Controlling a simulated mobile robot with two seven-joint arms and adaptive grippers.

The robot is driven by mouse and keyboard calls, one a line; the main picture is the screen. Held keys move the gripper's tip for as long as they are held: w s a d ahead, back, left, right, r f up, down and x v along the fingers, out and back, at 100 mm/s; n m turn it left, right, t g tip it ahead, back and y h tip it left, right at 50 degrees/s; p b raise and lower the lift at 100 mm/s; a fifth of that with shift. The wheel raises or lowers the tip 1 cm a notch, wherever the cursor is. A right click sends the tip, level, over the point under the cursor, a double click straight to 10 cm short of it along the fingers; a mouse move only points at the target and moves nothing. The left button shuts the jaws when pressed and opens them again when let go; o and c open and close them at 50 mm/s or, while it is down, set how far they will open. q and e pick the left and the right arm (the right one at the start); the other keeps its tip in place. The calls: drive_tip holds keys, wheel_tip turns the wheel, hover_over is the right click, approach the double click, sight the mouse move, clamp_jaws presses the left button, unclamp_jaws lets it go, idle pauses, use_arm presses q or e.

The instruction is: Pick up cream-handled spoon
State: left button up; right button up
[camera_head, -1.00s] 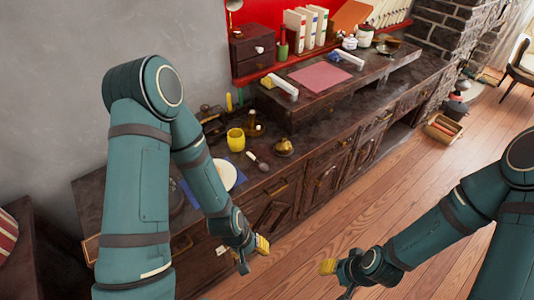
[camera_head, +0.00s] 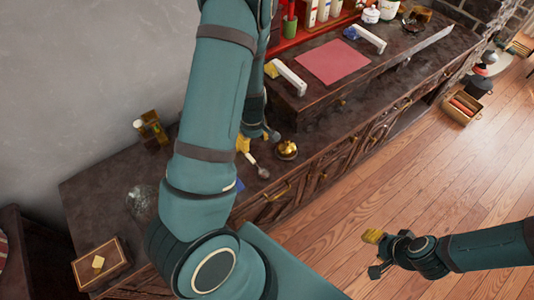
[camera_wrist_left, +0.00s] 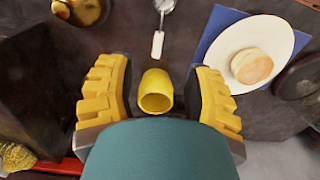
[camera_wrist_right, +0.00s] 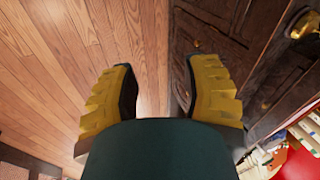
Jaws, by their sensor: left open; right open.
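The cream-handled spoon (camera_head: 262,171) lies on the dark counter, left of a small brass pot. In the left wrist view its pale handle (camera_wrist_left: 158,45) points down toward my gripper, and its bowl is at the top edge. My left gripper (camera_head: 258,139) is open above the counter, close to the handle end. In the left wrist view a yellow cup (camera_wrist_left: 157,93) shows between its fingers, and the spoon is just beyond the fingertips. My right gripper (camera_head: 375,254) is open and empty over the wooden floor, away from the counter.
A white plate (camera_wrist_left: 286,29) with a bun (camera_wrist_left: 252,66) sits on a blue mat right of the spoon in the left wrist view. The brass pot (camera_head: 287,149) stands near the counter's front edge. A raised shelf with a pink sheet (camera_head: 333,61) is behind.

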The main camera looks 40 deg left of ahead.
use_arm(q)
drive_tip(key=b, duration=0.2)
hover_over(257, 165)
drive_tip(key=f, duration=0.7)
drive_tip(key=shift+a+f, duration=0.35)
drive_tip(key=shift+d+f+b, duration=0.25)
drive_tip(key=shift+f+b, duration=0.2)
drive_tip(key=shift+f, duration=0.9)
drive_tip(key=shift+d+f+b, duration=0.2)
drive_tip(key=shift+f+b, duration=0.25)
drive_tip(key=shift+f, duration=1.2)
use_arm(e)
drive_tip(key=f, duration=0.2)
drive_tip(key=s+f, duration=0.1)
drive_tip(key=shift+s+a+f, duration=0.1)
drive_tip(key=shift+s+f, duration=0.1)
drive_tip(key=shift+f, duration=0.2)
use_arm(q)
drive_tip(key=shift+c, duration=0.4)
clamp_jaws()
